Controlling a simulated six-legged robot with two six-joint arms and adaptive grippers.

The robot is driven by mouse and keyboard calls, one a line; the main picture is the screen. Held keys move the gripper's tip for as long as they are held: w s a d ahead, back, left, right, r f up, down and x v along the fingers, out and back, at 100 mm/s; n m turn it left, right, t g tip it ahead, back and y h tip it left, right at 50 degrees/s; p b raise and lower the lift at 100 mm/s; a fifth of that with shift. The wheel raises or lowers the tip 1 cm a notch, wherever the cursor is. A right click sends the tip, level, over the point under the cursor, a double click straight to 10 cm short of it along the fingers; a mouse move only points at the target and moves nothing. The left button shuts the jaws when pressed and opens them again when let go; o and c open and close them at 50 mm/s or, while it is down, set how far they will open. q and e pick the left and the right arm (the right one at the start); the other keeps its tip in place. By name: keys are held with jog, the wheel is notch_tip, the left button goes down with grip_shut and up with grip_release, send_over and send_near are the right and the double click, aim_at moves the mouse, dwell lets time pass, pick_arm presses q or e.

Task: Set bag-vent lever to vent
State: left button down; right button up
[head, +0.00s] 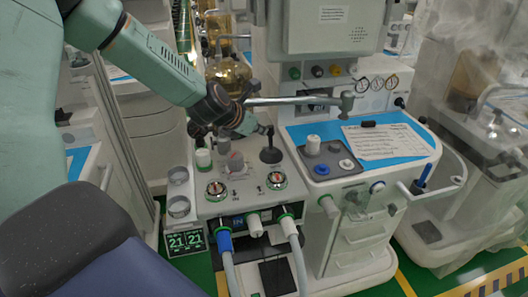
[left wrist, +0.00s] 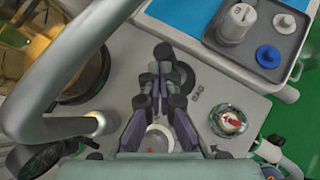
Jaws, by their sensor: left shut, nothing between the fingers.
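The bag-vent lever (head: 270,153) is a black stalk on a round black base, on the grey panel of the anaesthesia machine. In the left wrist view the black base (left wrist: 184,76) lies just beyond and right of my fingers, near the printed word BAG. My left gripper (head: 266,129) is shut and empty, close above the lever. It also shows in the left wrist view (left wrist: 162,53), where its fingers hide part of the lever. I cannot tell whether the fingertips touch it, or which setting it is at. My right gripper is not in view.
A metal bar (head: 290,101) crosses just above my left gripper. Two round red-marked dials (head: 277,180) sit in front of the lever. A blue tray top (head: 398,140) with a paper lies to the right. Hoses (head: 298,262) hang in front.

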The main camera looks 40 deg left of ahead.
pick_arm(q)
jog(key=shift+w+a+b, duration=0.35)
jog(key=shift+a, duration=0.1)
jog(key=shift+r+p, duration=0.7)
jog(key=shift+r, duration=0.15)
jog(key=shift+d, duration=0.1)
jog(key=shift+s, duration=0.15)
